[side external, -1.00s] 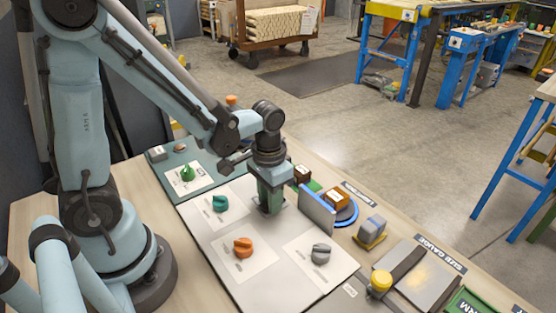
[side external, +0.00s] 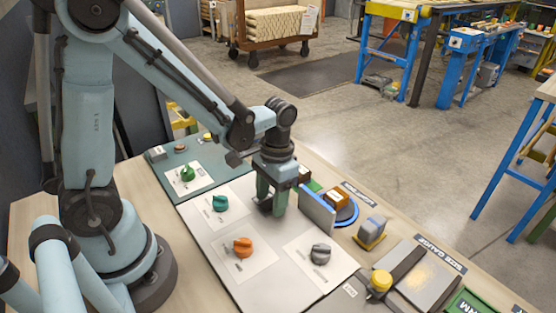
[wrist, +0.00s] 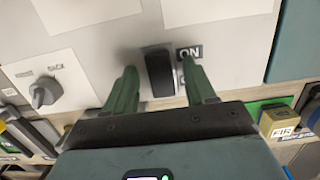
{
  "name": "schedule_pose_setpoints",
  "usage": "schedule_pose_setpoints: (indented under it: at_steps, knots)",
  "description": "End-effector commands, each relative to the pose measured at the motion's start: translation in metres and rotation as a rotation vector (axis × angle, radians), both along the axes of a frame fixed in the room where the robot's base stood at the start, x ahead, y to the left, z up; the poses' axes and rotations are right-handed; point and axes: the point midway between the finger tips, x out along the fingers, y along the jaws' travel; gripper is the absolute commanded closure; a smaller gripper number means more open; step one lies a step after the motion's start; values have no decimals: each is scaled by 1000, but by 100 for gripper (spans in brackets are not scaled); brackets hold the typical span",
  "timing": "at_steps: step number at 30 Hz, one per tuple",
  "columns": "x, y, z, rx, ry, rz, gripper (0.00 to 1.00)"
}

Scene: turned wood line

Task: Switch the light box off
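In the wrist view a black rocker switch (wrist: 160,72) sits on the pale panel (wrist: 95,62), with an "ON" label (wrist: 190,52) at its right. A second label below that is mostly hidden by a finger. My gripper (wrist: 163,88) is open, with one green finger on each side of the switch and nothing held. I cannot tell whether the fingers touch the switch or which way it is tipped. In the side view my gripper (side external: 271,210) points down over the far edge of the white panel (side external: 240,284), hiding the switch.
Teal (side external: 220,203), orange (side external: 242,247) and grey (side external: 320,253) knobs stand on the panel, and a green knob (side external: 187,173) on the plate behind. A blue-grey upright plate (side external: 317,212) stands close right of my gripper. A size-gauge plate (side external: 425,280) lies at front right.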

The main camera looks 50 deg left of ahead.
Motion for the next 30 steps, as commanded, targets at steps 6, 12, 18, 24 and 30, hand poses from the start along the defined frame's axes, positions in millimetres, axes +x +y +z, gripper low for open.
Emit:
schedule_pose_setpoints:
  at_steps: [6, 12, 18, 24, 30]
  knots:
    - [0, 0, 2, 0, 0, 0, 45]
    - [2, 0, 18, 0, 0, 0, 45]
    - [5, 0, 46, 0, 0, 0, 45]
    - [9, 0, 76, 0, 0, 0, 45]
    - [12, 0, 102, 0, 0, 0, 45]
